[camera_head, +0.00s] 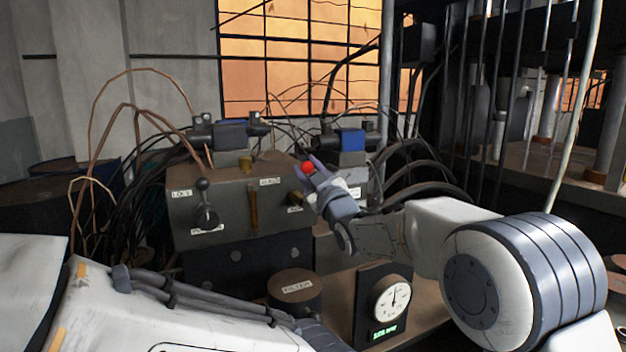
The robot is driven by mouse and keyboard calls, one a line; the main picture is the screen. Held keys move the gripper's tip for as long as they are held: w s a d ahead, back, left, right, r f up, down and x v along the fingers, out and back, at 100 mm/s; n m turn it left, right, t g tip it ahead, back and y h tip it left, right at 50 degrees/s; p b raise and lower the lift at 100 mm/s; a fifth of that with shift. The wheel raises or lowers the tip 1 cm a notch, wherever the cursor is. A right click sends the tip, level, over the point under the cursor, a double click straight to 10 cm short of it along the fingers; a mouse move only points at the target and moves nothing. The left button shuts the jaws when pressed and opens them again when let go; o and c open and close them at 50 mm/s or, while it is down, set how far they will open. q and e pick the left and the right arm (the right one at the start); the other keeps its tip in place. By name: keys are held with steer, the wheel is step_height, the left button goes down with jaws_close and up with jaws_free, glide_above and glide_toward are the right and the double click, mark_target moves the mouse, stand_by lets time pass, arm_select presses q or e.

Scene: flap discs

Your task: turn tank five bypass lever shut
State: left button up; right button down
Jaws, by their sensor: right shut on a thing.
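My right gripper (318,180) reaches in from the right to the right part of the grey-brown valve block (233,213). It is shut on a red ball knob (307,167), which shows between its fingers. The lever's shaft under the knob is mostly hidden by the gripper, so I cannot tell its angle. I cannot read a tank five label. A second lever with a black ball knob (203,185) stands upright on the block's left part. My left arm lies across the lower left, and its fingertips do not show.
A round dial gauge (392,299) with a green display stands in front of the block. A brown-lidded filter can (296,286) stands left of it. A blue-topped valve (353,140) sits behind my right gripper. Cables and hoses loop on both sides.

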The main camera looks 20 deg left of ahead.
steer(key=shift+s+a+f+n+b, duration=0.2)
steer(key=shift+f+n+b, duration=0.1)
steer(key=shift+n, duration=0.2)
steer(key=shift+g+y, duration=0.3)
steer(key=c, duration=0.5)
jaws_free()
steer(key=shift+r, duration=0.15)
steer(key=b+v, duration=0.2)
steer(key=v, duration=0.8)
steer(key=shift+s, duration=0.2)
